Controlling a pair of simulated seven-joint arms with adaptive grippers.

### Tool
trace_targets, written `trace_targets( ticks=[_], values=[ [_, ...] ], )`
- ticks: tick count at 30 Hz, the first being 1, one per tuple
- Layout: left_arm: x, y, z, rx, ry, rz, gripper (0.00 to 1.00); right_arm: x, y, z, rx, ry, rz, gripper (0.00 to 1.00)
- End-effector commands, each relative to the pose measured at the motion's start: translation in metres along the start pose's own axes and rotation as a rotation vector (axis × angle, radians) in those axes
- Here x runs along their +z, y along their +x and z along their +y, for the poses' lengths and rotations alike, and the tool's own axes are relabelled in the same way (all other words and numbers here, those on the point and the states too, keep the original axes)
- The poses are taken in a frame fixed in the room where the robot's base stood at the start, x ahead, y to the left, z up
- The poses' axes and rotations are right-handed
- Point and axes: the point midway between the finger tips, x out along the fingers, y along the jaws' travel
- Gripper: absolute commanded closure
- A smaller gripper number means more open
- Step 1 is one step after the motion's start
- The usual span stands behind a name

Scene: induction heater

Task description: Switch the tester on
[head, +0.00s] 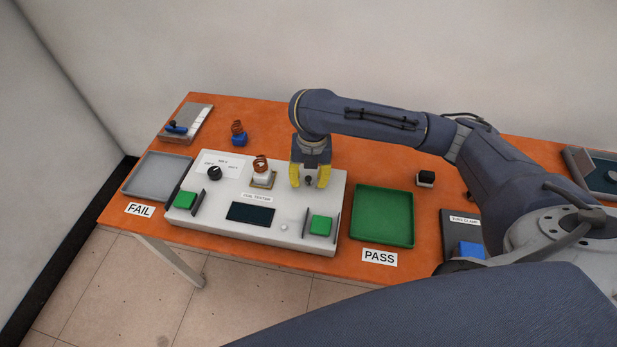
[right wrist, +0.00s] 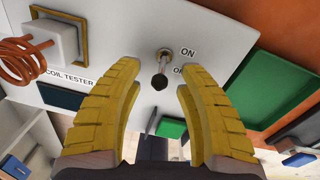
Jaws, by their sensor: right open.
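The coil tester (head: 270,225) is a white box in the middle of the table. Its toggle switch (right wrist: 162,70) shows in the right wrist view, with a metal base and a dark-tipped lever. The lever's tip lies toward the OFF label (right wrist: 178,71), which a finger partly covers; the ON label (right wrist: 187,52) is clear. My left gripper is out of view.
A copper coil on a white block (head: 261,168) sits on the tester, left of my gripper. Green buttons (head: 321,225) and a dark display (head: 250,212) are at its front. The green PASS tray (head: 384,214) is right, the grey FAIL tray (head: 158,176) left.

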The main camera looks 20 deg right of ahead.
Motion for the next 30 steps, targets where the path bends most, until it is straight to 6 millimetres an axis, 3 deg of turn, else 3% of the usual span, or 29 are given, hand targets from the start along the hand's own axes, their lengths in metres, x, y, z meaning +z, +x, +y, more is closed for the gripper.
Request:
trace_targets(
  ticks=[9,20,30],
  values=[
    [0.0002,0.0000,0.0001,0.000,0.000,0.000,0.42,0.0002,0.0005,0.0001,0.000,0.000,0.000,0.59],
    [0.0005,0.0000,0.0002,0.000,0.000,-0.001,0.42,0.0001,0.0004,0.0001,0.000,0.000,0.000,1.00],
    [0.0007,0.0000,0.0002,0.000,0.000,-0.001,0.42,0.0001,0.0004,-0.0002,0.000,0.000,0.001,1.00]
  ],
)
